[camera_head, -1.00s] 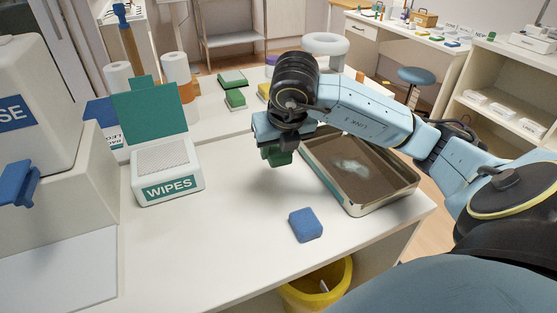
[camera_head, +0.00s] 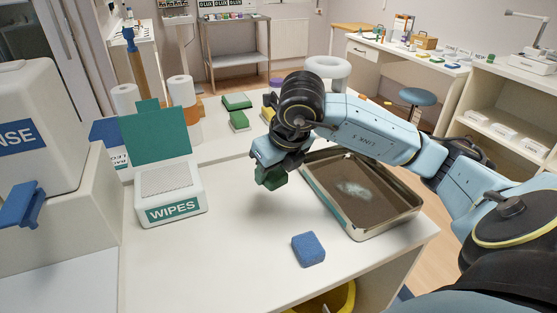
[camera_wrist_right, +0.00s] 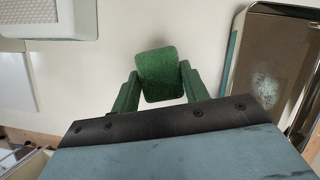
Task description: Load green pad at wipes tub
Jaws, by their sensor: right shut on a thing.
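A dark green pad (camera_wrist_right: 159,75) is held between the fingers of my right gripper (camera_head: 270,178), above the table. In the right wrist view, my right gripper (camera_wrist_right: 160,88) has a finger on each side of the pad. The white wipes tub (camera_head: 170,193) stands on the table to the left of the gripper, with its green lid (camera_head: 156,135) raised and a pale textured top showing. A corner of a white box, likely the tub, shows at the upper left of the right wrist view (camera_wrist_right: 62,20). My left gripper is not in view.
A blue pad (camera_head: 308,249) lies on the table in front. A metal tray (camera_head: 398,222) with a whitish smear stands right of the gripper. A dispenser with a blue lever (camera_head: 22,205) stands at the left. Clear table lies between tub and gripper. A yellow bin (camera_head: 340,300) is below the edge.

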